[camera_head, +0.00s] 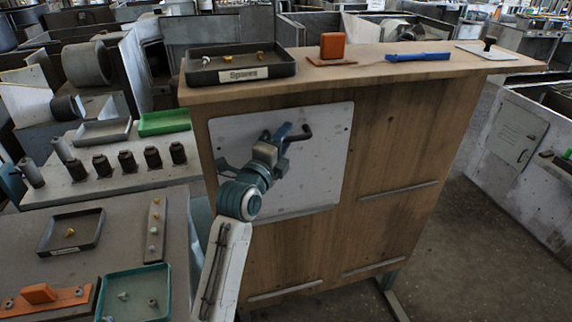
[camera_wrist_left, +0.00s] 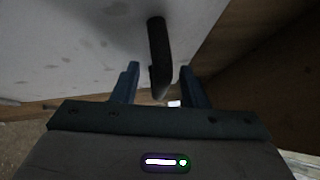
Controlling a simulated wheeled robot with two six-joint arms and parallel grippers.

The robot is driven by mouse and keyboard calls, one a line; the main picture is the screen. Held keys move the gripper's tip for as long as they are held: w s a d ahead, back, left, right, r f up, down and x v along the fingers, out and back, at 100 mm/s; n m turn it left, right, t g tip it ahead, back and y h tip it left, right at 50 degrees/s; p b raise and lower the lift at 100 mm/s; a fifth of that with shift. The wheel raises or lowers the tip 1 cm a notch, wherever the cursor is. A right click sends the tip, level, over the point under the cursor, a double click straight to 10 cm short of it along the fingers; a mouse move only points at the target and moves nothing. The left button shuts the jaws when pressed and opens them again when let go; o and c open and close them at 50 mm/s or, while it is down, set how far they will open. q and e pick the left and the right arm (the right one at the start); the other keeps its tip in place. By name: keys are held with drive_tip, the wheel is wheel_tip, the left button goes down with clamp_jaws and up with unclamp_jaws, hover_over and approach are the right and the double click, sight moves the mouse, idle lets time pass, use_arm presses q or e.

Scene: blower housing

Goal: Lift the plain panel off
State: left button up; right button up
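The plain panel (camera_head: 325,170) is a light grey, speckled rectangular sheet on the front of the wooden housing (camera_head: 410,140). It also shows as a pale surface in the left wrist view (camera_wrist_left: 80,45). A dark handle (camera_head: 304,133) stands out from its upper part. My left gripper (camera_head: 284,137) is at this handle, and my arm hides part of the panel. In the left wrist view the two blue fingers are apart, with the dark handle (camera_wrist_left: 158,55) between them and visible gaps beside it. My right gripper is not in view.
On the housing's top lie a dark tray labelled Spares (camera_head: 240,66), an orange block (camera_head: 332,46), a blue tool (camera_head: 418,57) and a white plate with a black knob (camera_head: 489,45). A cluttered bench (camera_head: 130,225) stands at left. Open floor (camera_head: 480,250) lies to the right.

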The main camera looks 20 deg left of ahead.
use_arm(q)
drive_tip(key=shift+c, duration=0.4)
drive_tip(key=shift+s, duration=0.1)
clamp_jaws()
drive_tip(key=shift+r, duration=0.1)
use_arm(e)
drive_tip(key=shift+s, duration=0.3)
